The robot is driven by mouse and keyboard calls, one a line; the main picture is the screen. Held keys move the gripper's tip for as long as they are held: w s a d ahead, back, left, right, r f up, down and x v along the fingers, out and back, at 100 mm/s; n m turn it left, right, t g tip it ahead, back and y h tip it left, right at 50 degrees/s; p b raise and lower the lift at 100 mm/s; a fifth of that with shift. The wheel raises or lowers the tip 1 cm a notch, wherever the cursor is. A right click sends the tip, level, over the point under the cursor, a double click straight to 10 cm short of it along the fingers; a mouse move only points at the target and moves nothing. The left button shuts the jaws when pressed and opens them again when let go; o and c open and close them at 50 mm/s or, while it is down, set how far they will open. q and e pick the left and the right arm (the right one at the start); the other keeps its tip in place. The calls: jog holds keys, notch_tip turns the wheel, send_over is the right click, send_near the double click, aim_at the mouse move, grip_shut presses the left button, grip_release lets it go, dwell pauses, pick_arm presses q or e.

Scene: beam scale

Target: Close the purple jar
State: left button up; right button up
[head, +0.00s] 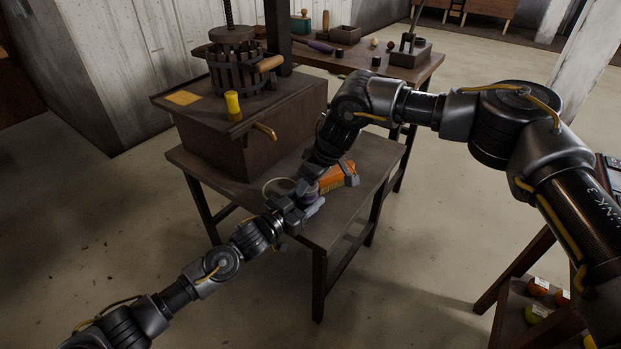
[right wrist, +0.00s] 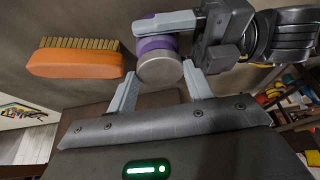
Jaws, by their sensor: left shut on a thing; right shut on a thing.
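The purple jar (head: 313,204) is between my two grippers above the near part of the small table, mostly hidden in the head view. In the right wrist view the jar (right wrist: 155,45) shows its purple side with a pale grey round lid (right wrist: 160,67) at its near end. The lid appears against the jar; I cannot tell how tightly it sits. My left gripper (head: 303,207) is shut on the jar, one finger crossing its side in the right wrist view. My right gripper (right wrist: 159,76) is shut on the lid, a finger on either side of it.
An orange brush (right wrist: 75,62) lies close by on the table (head: 325,235). A pale round outline (head: 279,186) shows beside the grippers. A wooden box (head: 245,125) with a slatted press (head: 235,70) and yellow cylinder (head: 233,103) stands behind. The table's front is clear.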

jog(key=shift+f, duration=0.5)
dwell(0.4)
jog(key=shift+s+a+f+m, duration=0.1)
jog(key=shift+m, duration=0.7)
jog(key=m+h, duration=0.1)
jog(key=m, duration=0.1)
jog(key=m+t, duration=0.1)
jog(key=m, duration=0.1)
jog(key=m+h, duration=0.1)
jog(key=m, duration=0.1)
jog(key=shift+s+a+m+t+h, duration=0.15)
jog(key=shift+a+m+t+h, duration=0.15)
jog(key=shift+a, duration=0.1)
jog(key=m+h, duration=0.1)
jog(key=m, duration=0.4)
jog(key=shift+a+h, duration=0.1)
jog(key=shift+h, duration=0.3)
jog(key=o, duration=0.9)
jog(key=shift+o, duration=0.2)
jog(key=shift+r, duration=2.3)
